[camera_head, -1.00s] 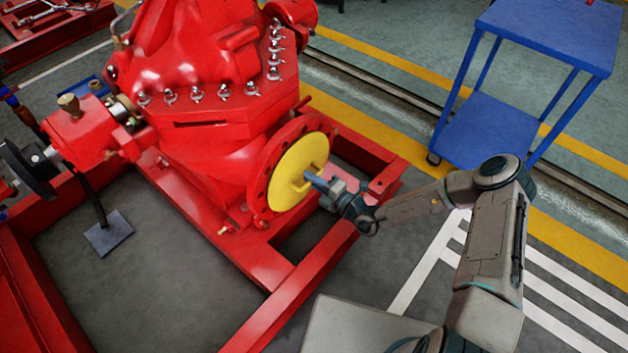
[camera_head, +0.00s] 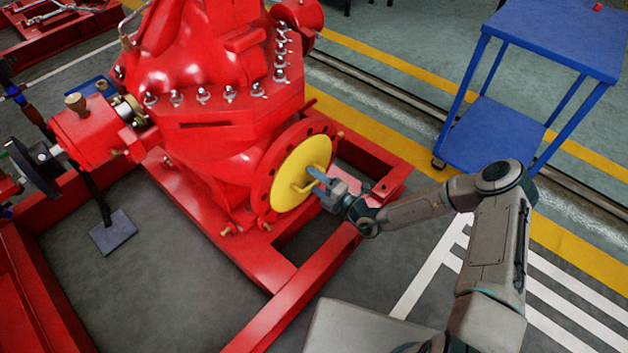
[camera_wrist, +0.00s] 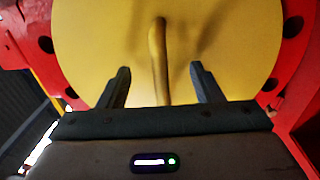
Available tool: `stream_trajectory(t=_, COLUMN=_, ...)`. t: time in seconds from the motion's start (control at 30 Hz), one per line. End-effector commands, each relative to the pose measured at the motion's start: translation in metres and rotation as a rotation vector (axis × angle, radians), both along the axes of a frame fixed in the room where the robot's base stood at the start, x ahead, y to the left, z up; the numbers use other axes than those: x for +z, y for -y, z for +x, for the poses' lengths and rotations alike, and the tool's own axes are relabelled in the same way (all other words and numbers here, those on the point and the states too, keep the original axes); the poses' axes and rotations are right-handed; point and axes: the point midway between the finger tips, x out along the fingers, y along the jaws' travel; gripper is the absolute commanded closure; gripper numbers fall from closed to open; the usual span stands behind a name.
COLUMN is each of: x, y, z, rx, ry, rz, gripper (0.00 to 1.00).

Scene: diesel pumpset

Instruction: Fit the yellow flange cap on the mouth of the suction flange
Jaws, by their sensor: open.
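The yellow flange cap (camera_head: 297,163) is a round disc with a bar handle on its outer face. It sits over the mouth of the red suction flange (camera_head: 262,181), whose bolt holes show around it. The cap fills the upper part of the wrist view (camera_wrist: 100,40), with flange holes on both sides. My gripper (camera_head: 313,178) is open in front of the cap. In the wrist view its two fingers (camera_wrist: 160,85) stand apart on either side of the handle (camera_wrist: 158,55), touching neither side of it. Whether the cap is fully seated cannot be told.
The red pump body (camera_head: 210,100) rises behind the flange. A red base frame (camera_head: 300,300) runs below and in front of my gripper. A blue trolley (camera_head: 495,135) stands at the right, with open floor between it and the frame.

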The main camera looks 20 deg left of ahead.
Motion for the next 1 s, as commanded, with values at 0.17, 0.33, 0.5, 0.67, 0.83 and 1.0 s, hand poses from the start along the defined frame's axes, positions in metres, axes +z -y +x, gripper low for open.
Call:
stream_trajectory(t=0.17, x=0.000, y=0.000, z=-0.001, rx=0.001, ry=0.000, rz=0.000, gripper=0.41)
stream_trajectory(t=0.33, x=0.000, y=0.006, z=-0.003, rx=0.001, ry=0.000, rz=-0.001, gripper=0.41)
stream_trajectory(t=0.5, x=0.000, y=0.014, z=-0.006, rx=0.000, ry=0.000, rz=-0.001, gripper=0.41)
stream_trajectory(t=0.67, x=0.000, y=0.021, z=-0.009, rx=0.001, ry=0.000, rz=0.000, gripper=0.41)
stream_trajectory(t=0.83, x=-0.001, y=0.030, z=-0.012, rx=0.000, ry=-0.001, rz=-0.001, gripper=0.41)
stream_trajectory(t=1.0, x=-0.001, y=0.037, z=-0.016, rx=0.001, ry=0.000, rz=0.000, gripper=0.41)
